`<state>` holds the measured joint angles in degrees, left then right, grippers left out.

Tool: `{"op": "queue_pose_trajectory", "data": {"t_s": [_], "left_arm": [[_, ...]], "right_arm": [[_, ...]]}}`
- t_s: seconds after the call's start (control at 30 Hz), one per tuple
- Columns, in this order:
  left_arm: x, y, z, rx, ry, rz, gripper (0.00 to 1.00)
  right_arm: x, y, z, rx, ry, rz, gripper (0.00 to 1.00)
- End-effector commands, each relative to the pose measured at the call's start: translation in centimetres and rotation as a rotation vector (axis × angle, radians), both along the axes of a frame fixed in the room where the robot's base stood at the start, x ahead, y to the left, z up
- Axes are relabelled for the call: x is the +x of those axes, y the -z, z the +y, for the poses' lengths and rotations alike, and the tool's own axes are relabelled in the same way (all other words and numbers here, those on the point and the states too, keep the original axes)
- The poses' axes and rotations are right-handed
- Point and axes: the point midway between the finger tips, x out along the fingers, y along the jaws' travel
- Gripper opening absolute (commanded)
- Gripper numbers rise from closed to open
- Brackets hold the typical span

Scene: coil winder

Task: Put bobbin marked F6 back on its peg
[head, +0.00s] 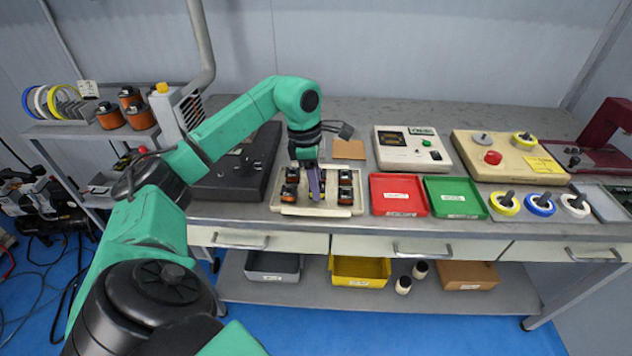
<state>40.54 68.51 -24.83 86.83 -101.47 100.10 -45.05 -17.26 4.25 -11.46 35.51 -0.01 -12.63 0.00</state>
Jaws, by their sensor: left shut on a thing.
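A cream bobbin tray (357,208) stands near the front edge of the bench, with dark and orange bobbins in it. Bobbins show at its left side (290,191) and its right side (345,193). My left gripper (314,191) points down over the middle of the tray, between these two rows. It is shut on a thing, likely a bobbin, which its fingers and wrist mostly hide. The F6 mark and the pegs are too small or hidden to make out. My right gripper is not in view.
A black machine base (232,175) lies left of the tray. A red bin (398,195) and a green bin (455,197) stand close on its right. A white meter box (412,148) is behind them. Larger orange bobbins (138,112) stand on the left shelf.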

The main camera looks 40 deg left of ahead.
Motion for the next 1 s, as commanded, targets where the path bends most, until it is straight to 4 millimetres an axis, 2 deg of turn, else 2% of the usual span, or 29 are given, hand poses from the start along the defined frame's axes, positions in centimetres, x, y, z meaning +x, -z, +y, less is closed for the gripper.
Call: {"op": "queue_pose_trajectory", "data": {"t_s": [0.53,0.57,0.63,0.67,1.0], "left_arm": [[0.0,1.8,0.0,0.000,0.000,0.000,0.00],[0.0,1.7,0.0,0.001,0.000,-0.001,0.51],[0.0,1.7,0.0,0.000,0.000,0.000,0.78],[0.0,1.7,0.0,0.000,0.000,0.000,0.82],[0.0,1.2,0.1,0.001,0.000,-0.001,0.82]], "right_arm": [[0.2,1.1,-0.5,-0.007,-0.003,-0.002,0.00],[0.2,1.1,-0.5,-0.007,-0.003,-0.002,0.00],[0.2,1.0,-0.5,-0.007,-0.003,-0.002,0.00],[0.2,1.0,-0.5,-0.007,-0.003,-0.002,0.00],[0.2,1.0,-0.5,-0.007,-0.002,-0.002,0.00]]}}
